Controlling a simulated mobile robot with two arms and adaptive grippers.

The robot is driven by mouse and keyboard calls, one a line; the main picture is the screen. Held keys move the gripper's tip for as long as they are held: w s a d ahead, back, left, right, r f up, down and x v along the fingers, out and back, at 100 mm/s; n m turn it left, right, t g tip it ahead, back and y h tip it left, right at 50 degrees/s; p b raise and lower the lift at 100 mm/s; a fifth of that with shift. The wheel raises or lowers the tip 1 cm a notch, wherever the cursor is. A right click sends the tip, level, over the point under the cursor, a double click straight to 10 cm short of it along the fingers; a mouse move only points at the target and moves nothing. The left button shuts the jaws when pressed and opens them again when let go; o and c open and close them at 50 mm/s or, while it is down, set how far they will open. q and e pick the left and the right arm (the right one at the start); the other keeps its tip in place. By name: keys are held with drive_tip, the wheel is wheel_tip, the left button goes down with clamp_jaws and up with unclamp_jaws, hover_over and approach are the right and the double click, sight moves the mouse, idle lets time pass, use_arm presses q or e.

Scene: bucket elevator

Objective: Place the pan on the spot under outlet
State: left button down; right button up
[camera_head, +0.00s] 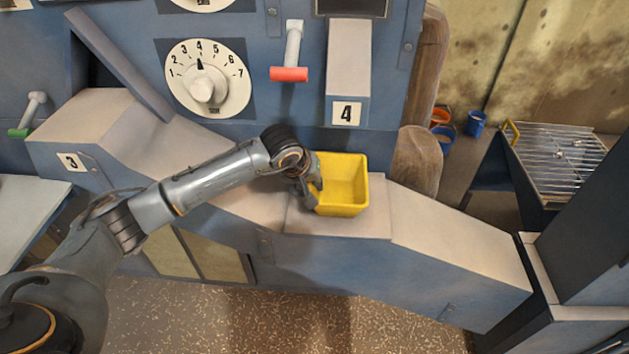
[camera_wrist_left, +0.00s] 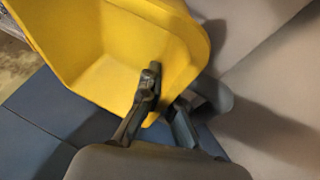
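The yellow pan (camera_head: 345,180) is at the flat light-grey spot (camera_head: 345,225) on the machine's ledge, below the outlet chute (camera_head: 348,60) marked 4. It looks upright. I cannot tell whether its base touches the ledge. My left gripper (camera_head: 314,190) is at the pan's left wall. In the left wrist view the yellow pan (camera_wrist_left: 110,60) fills the upper left, and my left gripper (camera_wrist_left: 168,100) has one finger inside the pan and the other outside, shut on the wall. My right gripper is not in view.
A red-handled lever (camera_head: 289,73) hangs left of the chute, beside a numbered dial (camera_head: 207,78). The ledge slopes down on the right (camera_head: 460,245). A wire rack (camera_head: 565,160) and blue bucket (camera_head: 476,122) are farther right. The speckled floor in front is clear.

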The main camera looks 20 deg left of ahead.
use_arm(q)
drive_tip(key=shift+r, duration=0.1)
drive_tip(key=shift+f+b, duration=0.2)
drive_tip(key=shift+b, duration=0.1)
drive_tip(key=c, duration=1.5)
unclamp_jaws()
drive_tip(key=shift+r, duration=0.1)
drive_tip(key=shift+r+p, duration=0.15)
drive_tip(key=shift+p, duration=0.15)
drive_tip(key=b+v, duration=0.2)
drive_tip(key=v, duration=0.9)
drive_tip(key=shift+r, duration=0.1)
drive_tip(key=shift+s+a+r, duration=0.1)
drive_tip(key=shift+s+r, duration=0.2)
drive_tip(key=shift+r, duration=0.05)
